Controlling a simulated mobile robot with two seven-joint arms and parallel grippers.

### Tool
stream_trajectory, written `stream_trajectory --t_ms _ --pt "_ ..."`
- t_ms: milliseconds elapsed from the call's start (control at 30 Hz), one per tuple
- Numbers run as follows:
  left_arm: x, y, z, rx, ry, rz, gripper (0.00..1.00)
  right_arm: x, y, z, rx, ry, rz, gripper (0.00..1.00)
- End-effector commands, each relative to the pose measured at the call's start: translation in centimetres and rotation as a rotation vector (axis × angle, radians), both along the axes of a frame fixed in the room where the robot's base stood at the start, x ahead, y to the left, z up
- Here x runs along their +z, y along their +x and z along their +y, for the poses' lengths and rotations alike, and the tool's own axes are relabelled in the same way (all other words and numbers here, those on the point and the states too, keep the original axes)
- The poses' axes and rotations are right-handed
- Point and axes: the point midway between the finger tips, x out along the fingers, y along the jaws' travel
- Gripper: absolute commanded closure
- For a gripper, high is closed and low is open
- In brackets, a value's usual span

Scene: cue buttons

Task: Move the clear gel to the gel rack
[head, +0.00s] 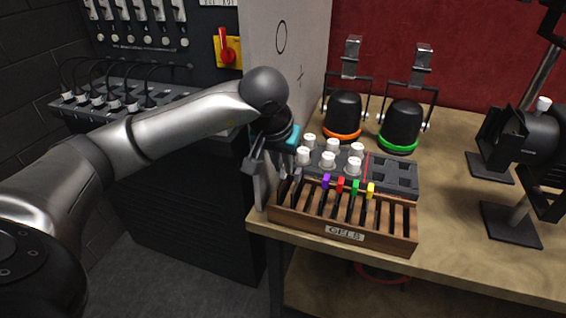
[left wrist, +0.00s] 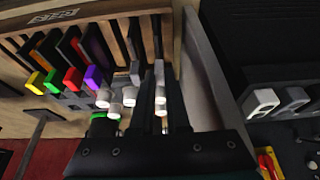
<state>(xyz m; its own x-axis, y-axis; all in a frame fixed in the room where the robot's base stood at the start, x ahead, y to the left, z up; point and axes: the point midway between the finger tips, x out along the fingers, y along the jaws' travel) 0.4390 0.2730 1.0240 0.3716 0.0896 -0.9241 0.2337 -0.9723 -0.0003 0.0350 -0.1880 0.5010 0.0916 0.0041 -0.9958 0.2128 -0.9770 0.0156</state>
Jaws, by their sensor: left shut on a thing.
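The wooden gel rack (head: 345,234), labelled GELS, stands at the table's front left corner; it also shows in the left wrist view (left wrist: 72,14). My left gripper (head: 268,162) points down at the rack's left end. In the left wrist view the gripper (left wrist: 160,88) is shut on a gel with a pale grey tab (left wrist: 159,68), seemingly the clear gel. Its dark sheet reaches toward the leftmost slots; I cannot tell whether it is seated. Another grey-tabbed gel (left wrist: 135,70) is close beside it. My right gripper is not in view.
Purple, red, green and yellow (head: 371,188) tabbed gels stand in the rack. Behind is a dark block with white knobs (head: 328,159) and two lamps with orange (head: 342,134) and green (head: 398,147) rings. A pale upright panel (head: 283,60) is close to my gripper.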

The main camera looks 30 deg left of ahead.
Motion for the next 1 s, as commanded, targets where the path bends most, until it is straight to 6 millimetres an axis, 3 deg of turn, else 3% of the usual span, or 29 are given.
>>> stream_trajectory --t_ms 233,267,567,833,1000 --pt "0.0 0.0 0.0 0.000 0.000 -0.001 1.00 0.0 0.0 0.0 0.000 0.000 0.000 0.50" --pt "0.0 0.0 0.0 0.000 0.000 -0.001 0.84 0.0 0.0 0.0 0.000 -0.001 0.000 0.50" --pt "0.0 0.0 0.0 0.000 0.000 -0.001 0.52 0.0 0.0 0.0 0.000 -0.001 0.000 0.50" --pt "0.1 0.0 0.0 0.000 0.000 -0.001 0.52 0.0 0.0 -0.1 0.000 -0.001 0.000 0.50" --pt "1.8 -0.6 -0.1 -0.001 0.000 -0.004 0.52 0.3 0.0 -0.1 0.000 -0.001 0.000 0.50"
